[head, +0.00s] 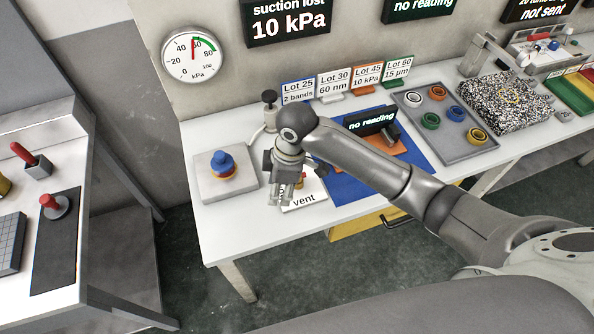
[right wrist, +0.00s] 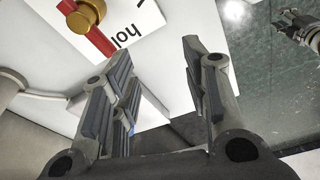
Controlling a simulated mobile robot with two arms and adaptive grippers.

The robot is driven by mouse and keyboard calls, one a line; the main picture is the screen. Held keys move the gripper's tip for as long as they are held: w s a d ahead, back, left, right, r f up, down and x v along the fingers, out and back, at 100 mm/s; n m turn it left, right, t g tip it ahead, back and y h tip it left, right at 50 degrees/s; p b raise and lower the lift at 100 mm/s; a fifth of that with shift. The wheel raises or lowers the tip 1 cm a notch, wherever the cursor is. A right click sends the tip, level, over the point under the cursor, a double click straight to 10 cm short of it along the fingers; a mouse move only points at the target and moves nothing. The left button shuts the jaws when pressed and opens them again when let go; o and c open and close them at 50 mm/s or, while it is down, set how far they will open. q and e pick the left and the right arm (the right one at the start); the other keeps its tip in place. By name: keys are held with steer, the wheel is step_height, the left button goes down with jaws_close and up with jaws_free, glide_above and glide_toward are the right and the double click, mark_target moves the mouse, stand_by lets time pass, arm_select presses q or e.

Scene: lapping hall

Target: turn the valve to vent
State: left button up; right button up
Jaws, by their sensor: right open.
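The valve shows in the right wrist view as a round brass knob (right wrist: 84,14) with a red lever (right wrist: 103,42), on a white plate (right wrist: 150,18). One end of the lever lies beside the letters "hol"; the rest of that word is cut off. In the head view the plate (head: 318,200) reads "vent" at its front, and my right gripper hides most of the valve. My right gripper (head: 286,200) is open and empty, pointing down at the plate's left side. In the right wrist view its fingers (right wrist: 160,85) are apart, with the valve outside them.
A grey block (head: 207,188) with a blue-topped piece stands left of the gripper. A black-knobbed post (head: 269,100) stands behind it. A blue mat (head: 345,187) and a tray of rings (head: 466,150) lie right. A gauge (head: 191,54) hangs on the wall.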

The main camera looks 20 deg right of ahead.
steer(key=w+d+r+n+h, duration=0.2)
steer(key=w+d+r, duration=0.4)
steer(key=shift+g, duration=0.4)
steer(key=f, duration=0.3)
steer(key=f+p, duration=0.1)
steer(key=f, duration=0.2)
steer(key=f+p, duration=0.1)
steer(key=f, duration=0.3)
steer(key=shift+s+f, duration=0.1)
steer(key=shift+s, duration=0.25)
jaws_close()
